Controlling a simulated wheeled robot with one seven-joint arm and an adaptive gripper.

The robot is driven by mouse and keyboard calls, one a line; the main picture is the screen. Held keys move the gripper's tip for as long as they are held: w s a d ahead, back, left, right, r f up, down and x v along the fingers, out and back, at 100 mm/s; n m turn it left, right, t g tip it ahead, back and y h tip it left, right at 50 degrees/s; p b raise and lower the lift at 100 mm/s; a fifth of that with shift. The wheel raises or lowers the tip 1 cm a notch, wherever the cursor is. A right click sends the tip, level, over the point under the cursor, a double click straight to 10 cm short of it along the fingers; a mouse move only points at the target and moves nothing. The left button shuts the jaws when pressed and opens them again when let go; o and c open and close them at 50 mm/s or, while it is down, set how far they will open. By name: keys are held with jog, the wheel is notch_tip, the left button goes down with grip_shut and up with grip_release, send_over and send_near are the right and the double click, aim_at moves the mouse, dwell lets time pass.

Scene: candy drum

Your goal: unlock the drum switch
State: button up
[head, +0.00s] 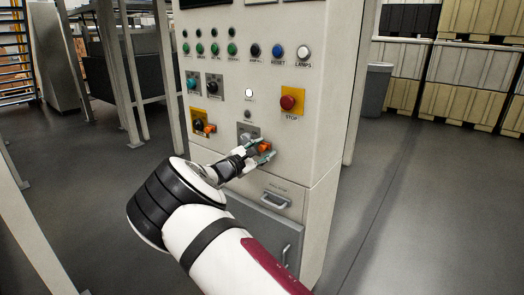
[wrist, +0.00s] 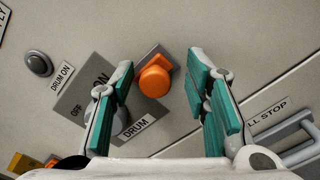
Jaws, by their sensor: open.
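The drum switch (head: 243,131) is a grey plate low on the cabinet front. In the wrist view its plate (wrist: 70,103) carries OFF, ON and DRUM lettering. My left finger partly hides its round grey knob. An orange lock piece (wrist: 154,80) with a round front sits at the plate's right edge; it also shows in the head view (head: 264,147). My gripper (wrist: 163,75) is open, its green-padded fingers on either side of the orange piece with gaps at both sides. In the head view my gripper (head: 264,153) is at the switch. Contact cannot be told.
A DRUM ON button or lamp (wrist: 38,63) is beside the plate. A red stop button (head: 287,102) on yellow is up and right. A black switch with an orange piece (head: 210,128) is left.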

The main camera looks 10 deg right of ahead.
jog(key=v, duration=1.2)
jog(key=s+d+r+m+g+y+p, duration=0.2)
jog(key=s+d+r+m+g, duration=0.25)
jog(key=s+d, duration=0.45)
jog(key=s+d+r+m+g+y+p, duration=0.2)
jog(key=s+d+r+m+g, duration=0.3)
jog(key=s+d, duration=0.45)
jog(key=s+r+m+y+p, duration=0.2)
jog(key=s+r+y, duration=0.1)
jog(key=s, duration=0.8)
jog(key=s+a+r+m+y+p, duration=0.1)
jog(key=s+r+m+y+p, duration=0.1)
jog(key=s, duration=0.9)
jog(key=s+r+m+y+p, duration=0.2)
jog(key=s+r+m+y, duration=0.1)
jog(key=s, duration=0.9)
notch_tip(320, 180, up, 2)
jog(key=shift+a+r+m+t+y, duration=0.1)
jog(key=shift+a+m+t+y, duration=0.3)
jog(key=shift+m, duration=0.35)
jog(key=shift+o, duration=0.4)
